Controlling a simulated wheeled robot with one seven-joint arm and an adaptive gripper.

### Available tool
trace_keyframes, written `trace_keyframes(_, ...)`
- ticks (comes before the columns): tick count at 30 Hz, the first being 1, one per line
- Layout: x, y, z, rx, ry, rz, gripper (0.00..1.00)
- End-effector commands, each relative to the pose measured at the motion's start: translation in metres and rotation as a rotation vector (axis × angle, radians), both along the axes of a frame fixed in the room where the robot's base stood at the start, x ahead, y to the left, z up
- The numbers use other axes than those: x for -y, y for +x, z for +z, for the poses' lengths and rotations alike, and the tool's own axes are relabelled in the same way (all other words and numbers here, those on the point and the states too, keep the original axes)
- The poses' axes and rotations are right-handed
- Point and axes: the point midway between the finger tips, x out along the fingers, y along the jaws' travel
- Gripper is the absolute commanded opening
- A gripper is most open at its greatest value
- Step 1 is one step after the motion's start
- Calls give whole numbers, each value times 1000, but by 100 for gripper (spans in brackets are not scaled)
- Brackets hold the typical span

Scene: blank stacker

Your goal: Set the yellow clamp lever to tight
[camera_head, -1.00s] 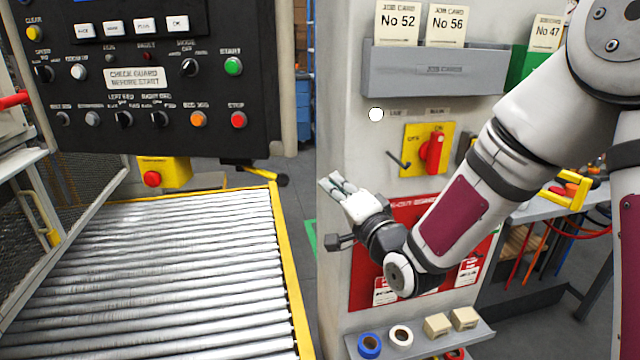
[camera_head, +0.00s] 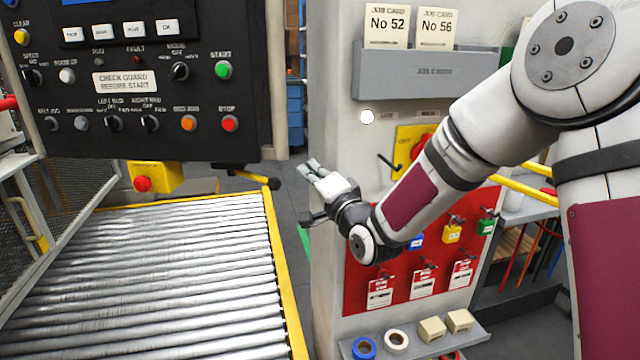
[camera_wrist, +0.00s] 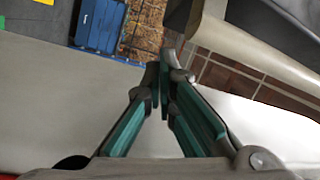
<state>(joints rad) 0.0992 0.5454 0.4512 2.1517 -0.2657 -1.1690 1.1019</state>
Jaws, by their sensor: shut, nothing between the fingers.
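My gripper (camera_head: 308,167) is shut and empty, in front of the pale cabinet's left edge in the head view. In the wrist view its green-sided fingers (camera_wrist: 164,75) meet at the tips with nothing between them. A yellow bar with a black end (camera_head: 252,178) sticks out beyond the roller conveyor's far right corner, left of my gripper and apart from it. It looks like a lever, but I cannot tell whether it is the clamp lever. No tight marking is readable on it. The wrist view shows no yellow lever.
The roller conveyor (camera_head: 150,280) has a yellow side rail (camera_head: 287,280). A control panel (camera_head: 130,85) hangs above it. The cabinet (camera_head: 330,130) carries a card rack (camera_head: 430,76), a red padlock board (camera_head: 360,290) and a small shelf (camera_head: 415,345). A blue crate (camera_wrist: 99,24) stands beyond.

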Motion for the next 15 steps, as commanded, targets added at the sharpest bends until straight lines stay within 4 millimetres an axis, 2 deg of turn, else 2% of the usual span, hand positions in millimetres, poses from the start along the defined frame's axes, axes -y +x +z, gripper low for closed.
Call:
trace_keyframes(4, -13, 22, 3, 1, 1, 2, 0)
trace_keyframes(9, -27, 4, -7, -2, -1, 3, 0)
trace_keyframes(15, -36, -6, -12, -1, -1, 2, 0)
